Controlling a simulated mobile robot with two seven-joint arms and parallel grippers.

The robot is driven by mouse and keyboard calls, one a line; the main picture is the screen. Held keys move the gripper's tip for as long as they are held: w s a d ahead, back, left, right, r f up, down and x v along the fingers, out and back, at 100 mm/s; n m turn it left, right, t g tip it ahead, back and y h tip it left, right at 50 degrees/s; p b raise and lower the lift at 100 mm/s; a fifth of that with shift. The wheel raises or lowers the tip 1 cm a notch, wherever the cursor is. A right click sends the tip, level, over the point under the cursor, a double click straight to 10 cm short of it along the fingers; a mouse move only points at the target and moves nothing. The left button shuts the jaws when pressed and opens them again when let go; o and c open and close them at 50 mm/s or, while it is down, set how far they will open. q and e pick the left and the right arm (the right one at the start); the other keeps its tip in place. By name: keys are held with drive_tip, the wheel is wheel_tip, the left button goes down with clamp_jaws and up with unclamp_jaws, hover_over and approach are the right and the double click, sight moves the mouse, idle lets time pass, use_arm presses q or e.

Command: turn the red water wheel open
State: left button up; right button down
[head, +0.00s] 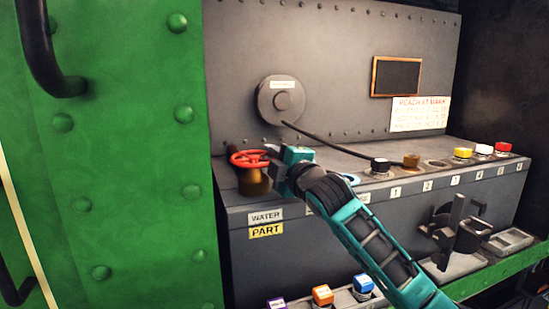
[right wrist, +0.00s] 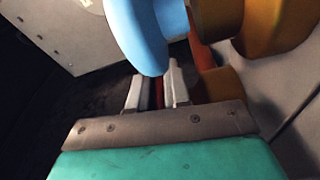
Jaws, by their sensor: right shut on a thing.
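The red water wheel (head: 250,158) sits on a brass valve body (head: 253,183) at the left end of the grey console, above the labels "WATER" and "PART". My right gripper (head: 273,153) reaches it from the right and is shut on the wheel's right side. In the right wrist view, a narrow strip of red shows between the two pale fingers (right wrist: 156,90); the rest of the wheel is mostly hidden there. My left gripper is in neither view.
A light blue wheel (head: 348,178) lies partly behind my right arm and looms close in the right wrist view (right wrist: 145,32). Coloured caps, including a yellow one (head: 462,153), stand along the console to the right. A green riveted wall (head: 120,150) is at left.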

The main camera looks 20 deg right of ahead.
drive_tip(key=shift+w+n+y, duration=0.2)
drive_tip(key=shift+n+y, duration=0.3)
drive_tip(key=shift+y, duration=0.2)
drive_tip(key=shift+a+f+g, duration=0.1)
drive_tip(key=shift+g, duration=0.2)
drive_tip(key=c, duration=1.2)
unclamp_jaws()
drive_tip(key=shift+b+v, duration=0.85)
drive_tip(key=shift+v, duration=5.65)
